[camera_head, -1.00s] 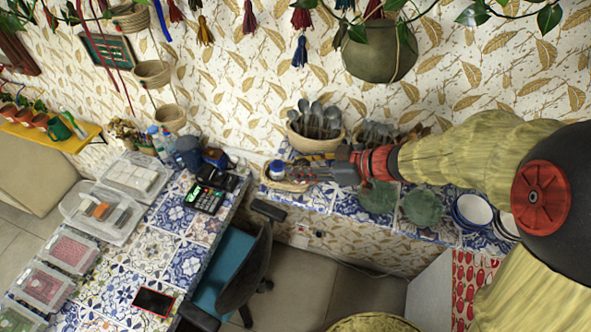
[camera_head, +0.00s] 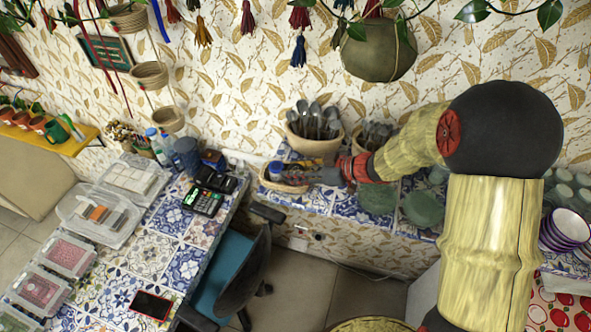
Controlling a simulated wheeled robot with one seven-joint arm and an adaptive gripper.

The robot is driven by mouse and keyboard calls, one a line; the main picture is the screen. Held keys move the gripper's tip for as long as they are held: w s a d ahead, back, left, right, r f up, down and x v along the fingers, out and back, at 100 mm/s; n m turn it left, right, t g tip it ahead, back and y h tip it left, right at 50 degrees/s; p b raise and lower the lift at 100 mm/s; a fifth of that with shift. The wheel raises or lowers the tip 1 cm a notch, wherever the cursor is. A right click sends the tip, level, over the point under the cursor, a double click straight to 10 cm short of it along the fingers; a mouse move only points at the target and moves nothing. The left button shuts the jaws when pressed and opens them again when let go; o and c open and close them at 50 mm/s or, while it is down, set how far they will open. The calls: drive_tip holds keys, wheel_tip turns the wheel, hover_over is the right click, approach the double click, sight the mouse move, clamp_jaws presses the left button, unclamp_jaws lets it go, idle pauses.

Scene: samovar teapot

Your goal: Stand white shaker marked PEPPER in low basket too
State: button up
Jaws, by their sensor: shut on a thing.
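The low basket (camera_head: 265,184) is a shallow woven oval on the blue tiled ledge by the wall. A small white and blue item (camera_head: 275,170) shows upright at its left end; any label is too small to read. My gripper (camera_head: 293,175) comes in from the right, low over the basket's right part, and covers much of its inside. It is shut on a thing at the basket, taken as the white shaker. The held thing is mostly hidden by the fingers, and PEPPER cannot be read. I cannot tell whether it touches the basket floor.
A woven basket of spoons (camera_head: 314,145) stands close behind my gripper, with a second cutlery basket (camera_head: 376,134) to its right. Green leaf-like dishes (camera_head: 423,209) lie below my arm.

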drive_tip(key=shift+f, duration=0.15)
drive_tip(key=o, duration=0.9)
drive_tip(key=shift+o, duration=0.2)
